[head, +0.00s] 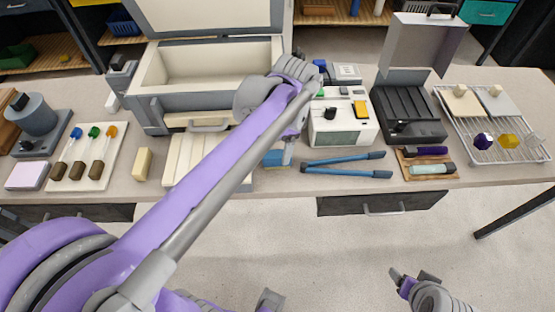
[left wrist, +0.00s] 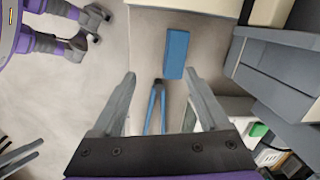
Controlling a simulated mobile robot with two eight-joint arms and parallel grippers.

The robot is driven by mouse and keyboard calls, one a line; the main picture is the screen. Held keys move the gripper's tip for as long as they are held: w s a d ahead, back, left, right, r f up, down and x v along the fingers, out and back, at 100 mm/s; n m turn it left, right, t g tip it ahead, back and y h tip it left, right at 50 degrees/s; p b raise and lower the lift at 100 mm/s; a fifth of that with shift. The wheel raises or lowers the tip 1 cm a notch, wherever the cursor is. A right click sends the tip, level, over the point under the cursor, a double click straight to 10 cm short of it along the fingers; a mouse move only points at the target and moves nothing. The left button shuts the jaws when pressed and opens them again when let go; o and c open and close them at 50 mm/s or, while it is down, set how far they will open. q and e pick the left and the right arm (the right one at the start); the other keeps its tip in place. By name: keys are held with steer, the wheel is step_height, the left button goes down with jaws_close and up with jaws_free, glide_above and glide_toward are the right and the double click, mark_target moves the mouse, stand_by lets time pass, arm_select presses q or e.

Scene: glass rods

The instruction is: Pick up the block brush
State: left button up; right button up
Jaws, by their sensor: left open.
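A blue block (head: 273,158), which looks to be the block brush, lies near the table's front edge, partly hidden by my left arm in the head view. In the left wrist view the whole blue block (left wrist: 175,53) shows, lying slightly tilted just beyond the fingertips and a little right of centre. Whether it has bristles I cannot see. My left gripper (left wrist: 160,76) is open and empty, its two fingers well apart. In the head view it is mostly behind the arm. My right gripper (head: 414,278) is low at the right, away from the table; its jaw gap is unclear.
Blue tongs (head: 348,165) lie right of the block, and also show between my left fingers (left wrist: 156,108). A cream ribbed board (head: 187,155) lies left of the block. A white-and-green device (head: 342,128) and a grey open-lidded box (head: 160,92) stand behind. The table's front edge is close.

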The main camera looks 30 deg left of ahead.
mark_target(278, 154)
arm_select(q)
steer(key=shift+w+a+r+m+g, duration=0.1)
steer(key=shift+w+a+m+g, duration=0.25)
steer(key=shift+w, duration=0.3)
steer(key=shift+w+a+r+m+g, duration=0.1)
steer(key=shift+w+m+g, duration=0.05)
steer(key=shift+w+m, duration=0.4)
steer(key=shift+w+a+f, duration=0.1)
steer(key=shift+w+f, duration=0.05)
steer(key=shift+w, duration=0.1)
steer(key=f, duration=0.5)
steer(key=shift+s+a+b, duration=0.2)
steer(key=shift+a+b, duration=0.1)
steer(key=shift+a, duration=0.05)
steer(key=shift+a+f, duration=0.15)
steer(key=shift+f, duration=0.75)
steer(key=shift+a+f, duration=0.2)
steer(key=shift+f, duration=0.7)
steer(key=shift+a+f, duration=0.15)
steer(key=shift+f, duration=0.75)
jaws_close()
